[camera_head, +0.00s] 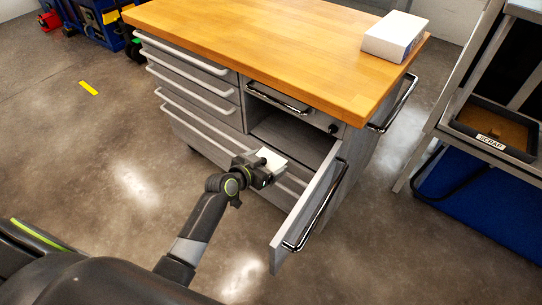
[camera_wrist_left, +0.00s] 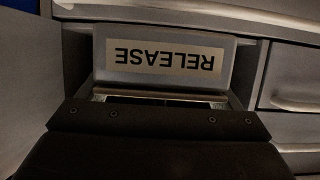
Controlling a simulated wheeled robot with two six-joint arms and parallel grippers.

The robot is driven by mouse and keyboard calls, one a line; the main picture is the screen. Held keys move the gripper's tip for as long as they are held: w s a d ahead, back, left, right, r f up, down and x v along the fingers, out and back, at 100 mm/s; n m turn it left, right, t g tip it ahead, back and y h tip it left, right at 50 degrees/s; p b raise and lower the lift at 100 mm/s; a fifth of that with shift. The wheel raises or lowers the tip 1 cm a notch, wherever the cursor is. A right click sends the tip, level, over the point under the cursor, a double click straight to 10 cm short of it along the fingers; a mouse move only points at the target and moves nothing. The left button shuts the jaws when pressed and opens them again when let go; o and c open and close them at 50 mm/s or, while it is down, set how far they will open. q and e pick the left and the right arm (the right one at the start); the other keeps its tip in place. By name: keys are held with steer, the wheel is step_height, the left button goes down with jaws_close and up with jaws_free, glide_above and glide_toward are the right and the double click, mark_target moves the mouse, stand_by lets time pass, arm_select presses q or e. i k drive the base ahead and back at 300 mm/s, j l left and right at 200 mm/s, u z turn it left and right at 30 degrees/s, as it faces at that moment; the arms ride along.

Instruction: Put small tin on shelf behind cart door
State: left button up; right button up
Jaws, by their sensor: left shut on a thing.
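The small tin (camera_head: 271,158) is pale in the head view. In the left wrist view the tin (camera_wrist_left: 165,78) is grey with a tan label reading RELEASE, upside down. My left gripper (camera_head: 264,168) is shut on it, in front of the cart's lower opening; it also shows in the left wrist view (camera_wrist_left: 165,98). The cart door (camera_head: 308,212) stands open, swung outward to the right of the gripper. The shelf space (camera_head: 295,136) behind it is a dark grey opening; its lower part is hidden by the tin and gripper. My right gripper is not in view.
The cart's wooden top (camera_head: 270,45) overhangs the opening, with a white box (camera_head: 395,37) at its right corner. Handled drawers (camera_head: 190,75) lie left of the opening. A stand with a SCRAP tray (camera_head: 492,138) is at the right. Floor in front is clear.

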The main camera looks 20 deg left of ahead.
mark_target(311, 130)
steer(key=i+l, duration=0.3)
steer(key=i, duration=0.2)
steer(key=i+l+u, duration=0.15)
steer(key=i, duration=0.35)
steer(key=l, duration=0.1)
